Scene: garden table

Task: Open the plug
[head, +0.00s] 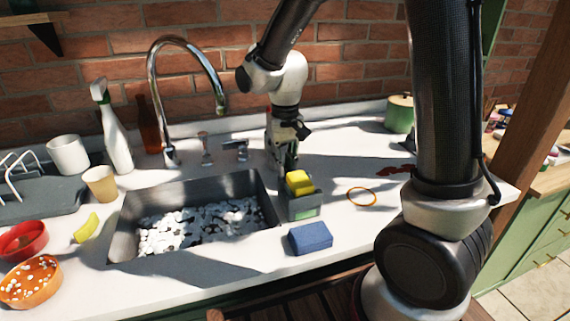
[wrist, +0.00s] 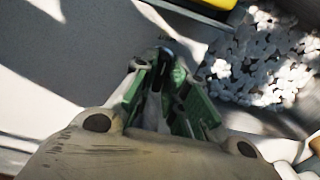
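The sink (head: 122,222) is a grey metal basin set in the white counter. Its floor is covered by many small white pieces, so the drain and any plug in it are hidden. A chrome faucet (head: 158,92) arches behind it. Two small metal fittings, one upright (head: 206,150) and one lower (head: 236,147), stand at the basin's back edge. My gripper (head: 284,168) points down right of these fittings, behind the sponge caddy. Its green-padded fingers (wrist: 165,62) converge at the tips in the wrist view and look shut, with nothing seen held.
The grey caddy (head: 303,206) with a yellow sponge (head: 299,182) stands close in front of my gripper. A spray bottle (head: 115,135) and cups crowd the left.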

